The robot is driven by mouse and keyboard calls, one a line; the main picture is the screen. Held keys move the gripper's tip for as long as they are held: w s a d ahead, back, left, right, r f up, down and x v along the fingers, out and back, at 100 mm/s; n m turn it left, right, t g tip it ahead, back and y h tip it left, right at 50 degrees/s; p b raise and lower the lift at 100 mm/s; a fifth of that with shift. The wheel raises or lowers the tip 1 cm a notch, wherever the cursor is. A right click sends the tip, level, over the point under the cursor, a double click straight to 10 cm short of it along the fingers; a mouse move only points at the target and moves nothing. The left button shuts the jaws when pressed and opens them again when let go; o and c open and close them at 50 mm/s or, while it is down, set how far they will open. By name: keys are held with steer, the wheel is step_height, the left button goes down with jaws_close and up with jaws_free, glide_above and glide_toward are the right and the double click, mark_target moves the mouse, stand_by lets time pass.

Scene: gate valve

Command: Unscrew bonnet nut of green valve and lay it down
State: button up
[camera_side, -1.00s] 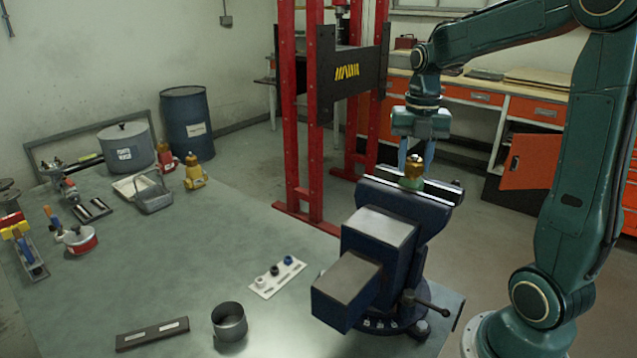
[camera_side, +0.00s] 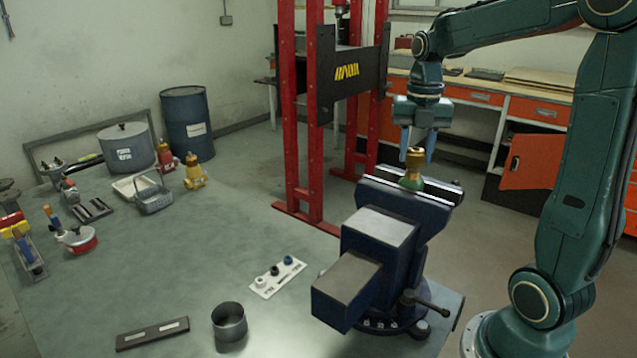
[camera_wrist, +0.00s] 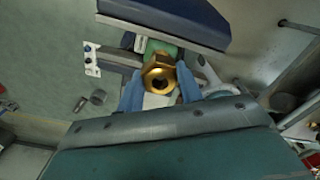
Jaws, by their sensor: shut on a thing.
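The green valve (camera_side: 411,183) is clamped upright between the jaws of the blue bench vise (camera_side: 378,232). The brass bonnet nut (camera_side: 415,158) is at the top of the valve, with brass showing between it and the green body. I cannot tell whether nut and valve still touch. My gripper (camera_side: 418,150) points down from above, its blue fingers shut on the nut. In the wrist view the nut (camera_wrist: 158,77) sits between the two fingers, with its hole facing the camera and part of the green body (camera_wrist: 160,48) behind it.
A white holder (camera_side: 277,278) with small rings, a grey cup (camera_side: 229,321) and a dark tray (camera_side: 152,334) are on the bench left of the vise. The bench's middle is clear. A red press frame (camera_side: 312,130) stands behind.

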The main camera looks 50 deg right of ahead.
steer(key=shift+r, duration=1.9)
steer(key=shift+r, duration=0.55)
step_height(320, 180, up, 4)
glide_above(323, 248)
step_height(323, 248, down, 19)
stand_by(1.1)
step_height(323, 248, down, 20)
steer(key=shift+r, duration=0.1)
stand_by(1.0)
